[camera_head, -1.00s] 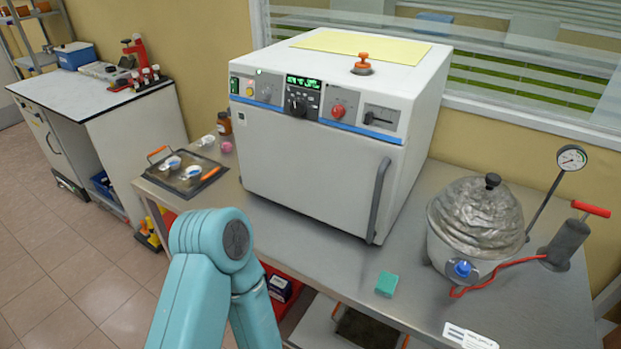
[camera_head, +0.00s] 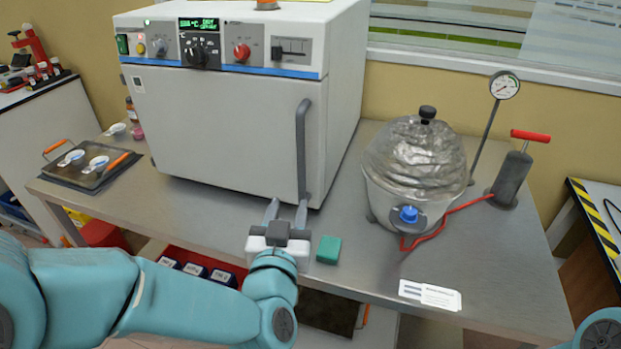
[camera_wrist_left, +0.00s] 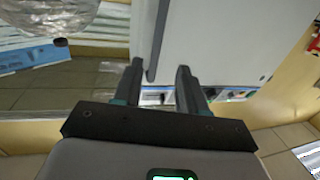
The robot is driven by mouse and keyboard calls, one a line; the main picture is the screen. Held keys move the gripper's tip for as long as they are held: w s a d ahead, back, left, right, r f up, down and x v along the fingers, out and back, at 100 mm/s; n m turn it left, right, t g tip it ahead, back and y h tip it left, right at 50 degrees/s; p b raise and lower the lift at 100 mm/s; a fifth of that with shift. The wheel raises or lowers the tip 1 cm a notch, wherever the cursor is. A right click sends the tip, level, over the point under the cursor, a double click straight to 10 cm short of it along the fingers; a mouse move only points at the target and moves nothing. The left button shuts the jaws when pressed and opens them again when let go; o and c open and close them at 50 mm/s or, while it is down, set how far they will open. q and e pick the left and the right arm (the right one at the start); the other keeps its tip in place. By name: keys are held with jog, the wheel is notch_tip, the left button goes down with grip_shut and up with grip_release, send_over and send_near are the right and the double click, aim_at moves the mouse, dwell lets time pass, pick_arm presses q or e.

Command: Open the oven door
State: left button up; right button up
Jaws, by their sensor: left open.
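The white oven's door (camera_head: 225,130) is closed in the head view. Its grey vertical bar handle (camera_head: 301,150) runs down the door's right side. My left gripper (camera_head: 287,208) is open and empty, just in front of the handle's lower end, above the table's front part. In the left wrist view the handle (camera_wrist_left: 158,40) appears between the two spread fingers (camera_wrist_left: 160,83). I cannot tell whether a finger touches it. My right gripper is out of view; only a piece of my right arm shows at the lower right.
A green block (camera_head: 328,249) lies on the steel table (camera_head: 380,268) just right of my left gripper. A foil-covered pot (camera_head: 415,165) with a gauge and pump stands to the right. A tray (camera_head: 90,168) with small dishes is at the left. The table before the pot is mostly clear.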

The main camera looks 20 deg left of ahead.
aim_at(300, 163)
pick_arm(q)
jog(key=w+a+p, duration=0.1)
jog(key=w, duration=0.4)
jog(key=w+p, duration=0.1)
jog(key=w, duration=0.4)
jog(key=w+a+p, duration=0.1)
jog(key=w, duration=0.4)
jog(key=shift+w+a, duration=0.2)
jog(key=shift+a, duration=0.1)
grip_shut()
